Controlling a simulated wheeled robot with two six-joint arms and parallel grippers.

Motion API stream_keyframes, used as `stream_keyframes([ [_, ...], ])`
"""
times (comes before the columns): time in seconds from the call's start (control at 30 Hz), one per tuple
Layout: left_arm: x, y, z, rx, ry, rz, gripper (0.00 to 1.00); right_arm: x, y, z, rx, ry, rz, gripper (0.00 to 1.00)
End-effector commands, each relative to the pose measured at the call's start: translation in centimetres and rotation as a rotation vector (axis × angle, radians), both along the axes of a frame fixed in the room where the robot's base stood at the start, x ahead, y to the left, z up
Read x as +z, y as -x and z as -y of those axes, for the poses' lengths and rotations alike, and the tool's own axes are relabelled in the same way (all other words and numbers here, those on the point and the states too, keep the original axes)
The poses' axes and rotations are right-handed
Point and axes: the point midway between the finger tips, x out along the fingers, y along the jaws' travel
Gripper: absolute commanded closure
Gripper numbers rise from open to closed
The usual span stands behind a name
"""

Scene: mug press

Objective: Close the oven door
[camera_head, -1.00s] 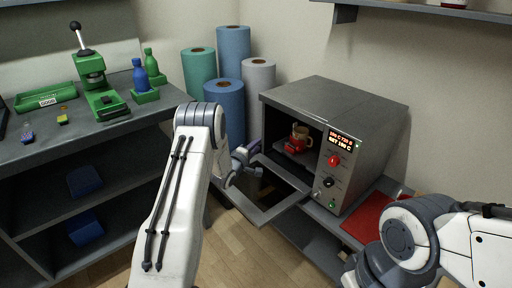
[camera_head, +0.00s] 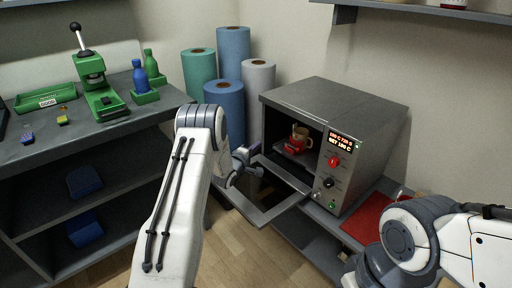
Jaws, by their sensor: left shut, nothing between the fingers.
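The grey oven (camera_head: 355,112) stands on a low bench at the right, its front facing left and toward me. Its oven door (camera_head: 284,209) hangs open, folded down in front of the opening. A mug (camera_head: 301,135) with a red holder around or beneath it sits inside on the rack. My left gripper (camera_head: 236,176) is shut and empty, at the left side of the open door by its far edge; I cannot tell if it touches the door. My right arm reaches in at the lower right, and its gripper is out of view.
Rolls of blue, green and grey material (camera_head: 224,103) stand behind the left gripper. A red mat (camera_head: 369,221) lies on the bench right of the oven. A workbench (camera_head: 50,146) with a green press (camera_head: 98,92) and bottles is at the left. Open floor lies below the door.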

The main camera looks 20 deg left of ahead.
Motion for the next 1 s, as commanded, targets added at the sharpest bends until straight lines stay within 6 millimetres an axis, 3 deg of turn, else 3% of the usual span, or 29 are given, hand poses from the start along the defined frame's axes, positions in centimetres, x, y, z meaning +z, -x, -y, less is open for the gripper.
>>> stream_keyframes([
  [0.93,0.0,-0.01,0.02,0.0,0.0,0.0,1.0,0.0,0.0,0.0,0.0,0.0,0.0,1.0],
  [0.97,0.0,-0.01,0.02,0.0,0.0,0.0,0.99,0.0,0.0,0.0,0.0,0.0,0.0,1.0],
  [1.0,0.0,-0.01,0.02,0.0,0.0,0.0,0.84,0.0,0.0,0.0,0.0,0.0,0.0,1.0],
])
